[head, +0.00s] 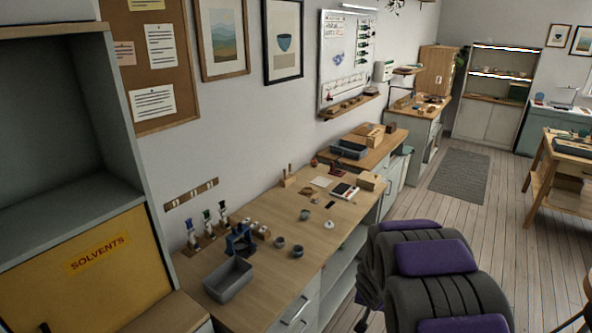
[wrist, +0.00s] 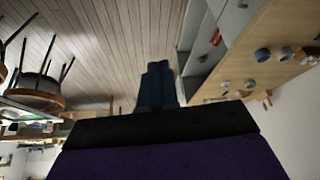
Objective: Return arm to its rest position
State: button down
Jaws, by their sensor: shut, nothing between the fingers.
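My gripper (wrist: 157,68) shows in the middle of the wrist view. Its dark fingers are together with nothing between them, and they point away over the plank floor. The purple and black housing behind them fills the bottom of that view. The wrist view looks upside down, with the floor at the top. In the head view, dark ribbed parts with purple pads fill the lower right, and I cannot make out gripper fingers there.
A long wooden workbench (head: 262,255) runs along the wall, with a grey tray (head: 228,279), small cups and bottles on it. A yellow solvents cabinet (head: 90,270) stands at left. A stool (wrist: 38,92) shows in the wrist view. Floor around the grey mat (head: 460,174) is clear.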

jog(key=s+r+g, duration=0.1)
jog(key=s+r, duration=0.6)
jog(key=s, duration=0.1)
jog(key=s+a+r+n+g, duration=0.1)
jog(key=s+a+r+g, duration=0.1)
jog(key=s, duration=0.8)
jog(key=s+a+r+n+g+y+b, duration=0.1)
jog(key=s+a+r+n, duration=0.1)
jog(key=s, duration=0.9)
jog(key=s+a+r+n+g+y, duration=0.1)
jog(key=s+a+r, duration=0.3)
jog(key=s, duration=0.6)
jog(key=shift+s+r+n+g, duration=0.15)
jog(key=shift+r+n+g, duration=0.25)
jog(key=shift+g, duration=0.4)
